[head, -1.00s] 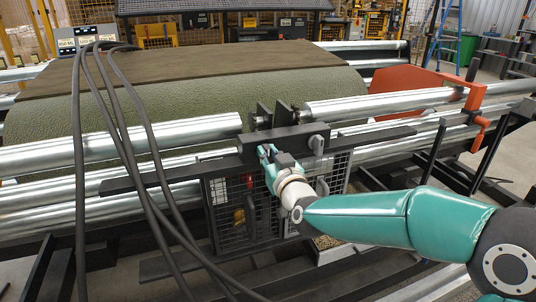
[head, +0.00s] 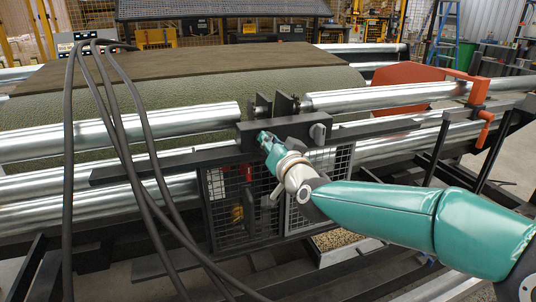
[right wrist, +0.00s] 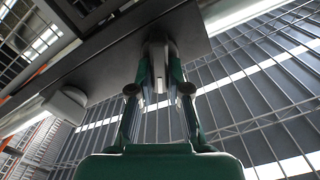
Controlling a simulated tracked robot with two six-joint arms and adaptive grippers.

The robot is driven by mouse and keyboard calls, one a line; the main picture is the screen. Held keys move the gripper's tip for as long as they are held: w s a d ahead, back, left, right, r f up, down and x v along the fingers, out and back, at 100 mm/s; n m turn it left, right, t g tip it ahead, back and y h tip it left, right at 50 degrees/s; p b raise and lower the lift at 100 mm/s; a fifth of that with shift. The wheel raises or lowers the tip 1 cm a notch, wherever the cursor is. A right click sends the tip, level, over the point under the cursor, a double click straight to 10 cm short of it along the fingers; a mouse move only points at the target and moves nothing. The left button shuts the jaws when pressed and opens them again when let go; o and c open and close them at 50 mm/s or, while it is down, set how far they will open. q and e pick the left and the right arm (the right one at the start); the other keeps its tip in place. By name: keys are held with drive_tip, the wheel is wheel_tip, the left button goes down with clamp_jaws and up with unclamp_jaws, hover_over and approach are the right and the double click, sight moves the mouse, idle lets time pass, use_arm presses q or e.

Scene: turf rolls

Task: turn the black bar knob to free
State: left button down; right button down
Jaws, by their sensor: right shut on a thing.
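The black bar knob (right wrist: 157,52) shows in the right wrist view as a short dark bar on the flat face of a dark block (right wrist: 118,55). It sits between the two green fingers of my right gripper (right wrist: 160,78), which is shut on it. In the head view my right gripper (head: 265,138) reaches the left part of the dark block (head: 298,127) from the lower right and hides most of the knob. The knob's exact angle is hard to tell. My left gripper is not in view.
A second, grey knob (head: 317,133) sticks out at the block's right end. Mesh doors (head: 231,205) hang below. Metal rollers (head: 385,98) run left and right, with green turf (head: 215,98) behind. Black hoses (head: 133,150) hang down at left.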

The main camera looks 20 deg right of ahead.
drive_tip(key=shift+d+f+m+b, duration=0.15)
drive_tip(key=shift+f+m+b, duration=0.1)
drive_tip(key=shift+m+b, duration=1.55)
drive_tip(key=shift+d+f+m+b, duration=0.1)
drive_tip(key=shift+f+m+b, duration=0.2)
drive_tip(key=shift+m+b, duration=1.5)
drive_tip(key=shift+d+f+m+b, duration=0.2)
drive_tip(key=shift+m+b, duration=0.55)
drive_tip(key=shift+m, duration=2.05)
drive_tip(key=shift+f, duration=0.1)
drive_tip(key=c, duration=1.1)
unclamp_jaws()
drive_tip(key=shift+r, duration=0.2)
drive_tip(key=s, duration=1.2)
drive_tip(key=shift+d+f, duration=0.15)
drive_tip(key=shift+d, duration=0.05)
